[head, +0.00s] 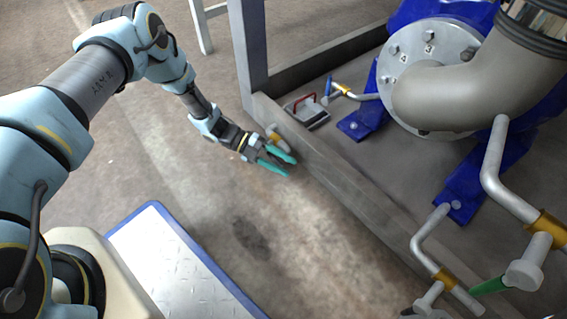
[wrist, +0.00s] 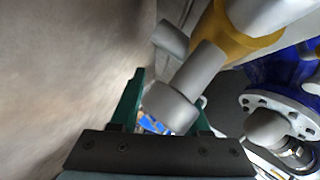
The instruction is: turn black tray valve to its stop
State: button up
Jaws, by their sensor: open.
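My gripper (head: 287,165) is open, its two teal fingers beside the near beam of the machine frame. A grey valve with a yellow collar (head: 276,138) shows partly just behind the fingers. In the wrist view, the grey round end of this valve (wrist: 172,106) lies in front of my gripper (wrist: 168,92), between the fingers as seen. I cannot tell whether the fingers touch it. The yellow collar (wrist: 238,38) is above it. No black handle can be made out, so I cannot tell whether this is the black tray valve or how far it is turned.
A valve with a blue handle (head: 328,87) stands behind the frame beam (head: 345,185), near a small box with a red handle (head: 308,110). A green-handled valve (head: 488,286) is at lower right. A large flanged pipe (head: 455,85) fills the upper right.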

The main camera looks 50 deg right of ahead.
jog(key=shift+r, duration=0.1)
jog(key=shift+r+n+g+b, duration=0.3)
jog(key=shift+g+b, duration=0.4)
jog(key=shift+b, duration=0.45)
jog(key=r+p+v, duration=0.1)
jog(key=p+v, duration=0.3)
jog(key=v, duration=0.7)
jog(key=w+a+r+m+t+y+p, duration=0.2)
jog(key=r+m+t+p, duration=0.3)
jog(key=r+m, duration=0.5)
jog(key=w+a+r+m+t+y+p, duration=0.3)
jog(key=r+m+t+p, duration=0.3)
jog(key=m, duration=1.3)
jog(key=shift+w+a+r+t, duration=0.3)
jog(key=shift+a+r+t, duration=0.45)
jog(key=shift+r, duration=1.25)
